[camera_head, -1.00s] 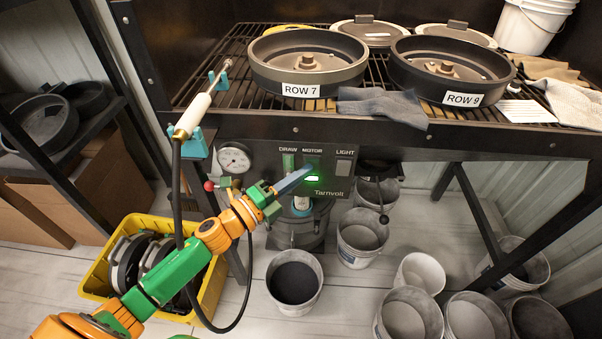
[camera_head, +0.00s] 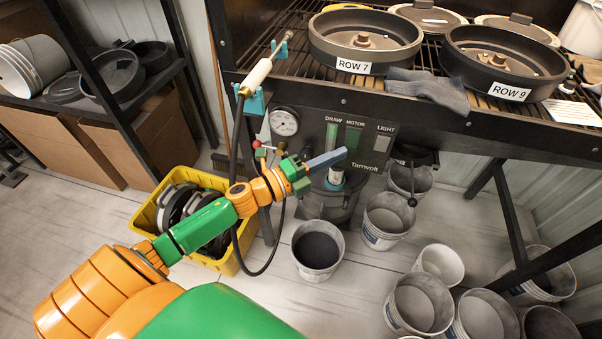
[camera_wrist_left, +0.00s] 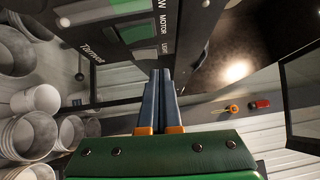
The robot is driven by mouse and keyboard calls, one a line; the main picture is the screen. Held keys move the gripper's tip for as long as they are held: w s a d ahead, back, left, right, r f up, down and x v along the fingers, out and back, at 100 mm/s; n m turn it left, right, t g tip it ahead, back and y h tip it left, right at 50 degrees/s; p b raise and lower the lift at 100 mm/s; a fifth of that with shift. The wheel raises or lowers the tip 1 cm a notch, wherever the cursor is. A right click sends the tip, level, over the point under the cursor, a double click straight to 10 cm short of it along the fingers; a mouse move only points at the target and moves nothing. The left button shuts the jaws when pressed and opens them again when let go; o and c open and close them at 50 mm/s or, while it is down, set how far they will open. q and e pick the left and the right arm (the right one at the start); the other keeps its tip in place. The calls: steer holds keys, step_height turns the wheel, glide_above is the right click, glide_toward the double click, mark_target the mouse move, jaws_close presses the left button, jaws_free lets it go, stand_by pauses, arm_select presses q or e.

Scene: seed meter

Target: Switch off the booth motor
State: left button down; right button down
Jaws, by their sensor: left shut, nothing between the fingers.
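The black control panel (camera_head: 362,158) labelled DRAW, MOTOR and LIGHT hangs under the grille bench. The green MOTOR rocker (camera_head: 353,136) is between the green DRAW gauge strip (camera_head: 331,133) and the pale LIGHT switch (camera_head: 382,143). In the left wrist view the MOTOR rocker (camera_wrist_left: 135,33) is in clear sight.
A dial gauge (camera_head: 284,122) and a hose wand (camera_head: 257,75) are left of the panel. A yellow crate (camera_head: 157,216) stands below my left arm. Several buckets stand on the floor below. ROW 7 (camera_head: 353,66) and ROW 9 (camera_head: 507,92) pans rest on the bench.

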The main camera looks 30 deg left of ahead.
arm_select(q)
steer(key=a+v, duration=0.1)
steer(key=v, duration=0.6)
steer(key=shift+a+r, duration=0.15)
steer(key=shift+r, duration=0.05)
arm_select(e)
steer(key=shift+w+a+f, duration=0.15)
steer(key=shift+w+f, duration=0.1)
steer(key=shift+w, duration=0.35)
